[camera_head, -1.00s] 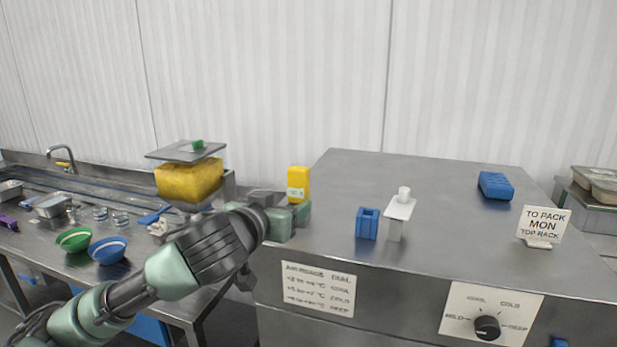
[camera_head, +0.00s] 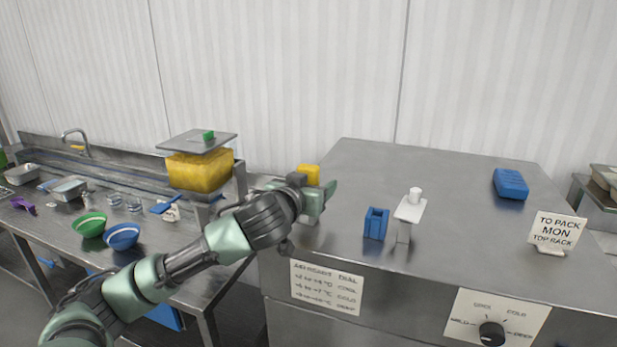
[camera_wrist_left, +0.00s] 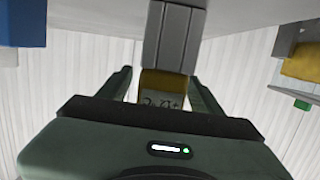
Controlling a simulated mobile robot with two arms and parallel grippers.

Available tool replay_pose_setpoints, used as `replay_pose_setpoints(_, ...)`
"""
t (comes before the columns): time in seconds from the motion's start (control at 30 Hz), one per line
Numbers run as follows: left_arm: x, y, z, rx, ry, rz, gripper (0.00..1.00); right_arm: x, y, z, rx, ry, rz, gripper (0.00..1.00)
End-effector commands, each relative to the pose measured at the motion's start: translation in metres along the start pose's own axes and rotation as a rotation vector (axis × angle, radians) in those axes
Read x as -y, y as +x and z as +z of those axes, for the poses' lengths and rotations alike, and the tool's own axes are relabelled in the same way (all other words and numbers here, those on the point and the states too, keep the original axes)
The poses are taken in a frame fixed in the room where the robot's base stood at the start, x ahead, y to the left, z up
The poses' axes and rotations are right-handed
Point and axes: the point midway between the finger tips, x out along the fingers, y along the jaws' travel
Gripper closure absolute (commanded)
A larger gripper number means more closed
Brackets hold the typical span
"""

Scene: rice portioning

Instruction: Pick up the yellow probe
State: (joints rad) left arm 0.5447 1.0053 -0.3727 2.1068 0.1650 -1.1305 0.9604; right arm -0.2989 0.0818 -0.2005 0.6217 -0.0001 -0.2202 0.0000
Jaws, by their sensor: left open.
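The yellow probe (camera_head: 309,174) stands at the left edge of the steel cabinet top. Its upper part shows behind my left gripper (camera_head: 319,196), which hides the lower part. In the left wrist view the yellow probe (camera_wrist_left: 163,87), with a small display, shows between the two fingers of my left gripper (camera_wrist_left: 162,90). The fingers are open, with a visible gap on each side of the probe. My right gripper is not in view.
A blue holder (camera_head: 376,224) and a white stand (camera_head: 409,209) are right of the gripper. A blue block (camera_head: 510,184) and a sign (camera_head: 556,230) stand farther right. A yellow-filled container (camera_head: 200,172) is at left. The cabinet top's middle is clear.

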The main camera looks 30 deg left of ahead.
Motion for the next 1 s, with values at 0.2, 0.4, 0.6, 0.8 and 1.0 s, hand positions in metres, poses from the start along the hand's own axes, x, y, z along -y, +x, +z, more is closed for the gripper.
replay_pose_setpoints(0.2, 0.0, 0.001, 0.001, -0.001, 0.0, 0.001, 0.35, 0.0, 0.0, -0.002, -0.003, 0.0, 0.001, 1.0)
replay_pose_setpoints(0.4, 0.0, 0.001, 0.001, 0.0, 0.0, 0.001, 0.87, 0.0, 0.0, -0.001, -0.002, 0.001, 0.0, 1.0)
replay_pose_setpoints(0.6, 0.0, 0.001, 0.0, -0.001, 0.0, 0.001, 1.0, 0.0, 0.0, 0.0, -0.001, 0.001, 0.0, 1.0)
replay_pose_setpoints(0.8, 0.0, 0.0, -0.004, -0.002, -0.002, 0.001, 1.0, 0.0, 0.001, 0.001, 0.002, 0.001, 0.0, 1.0)
replay_pose_setpoints(1.0, -0.001, -0.004, -0.027, -0.007, -0.003, 0.002, 1.0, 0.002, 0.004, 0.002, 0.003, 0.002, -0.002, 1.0)
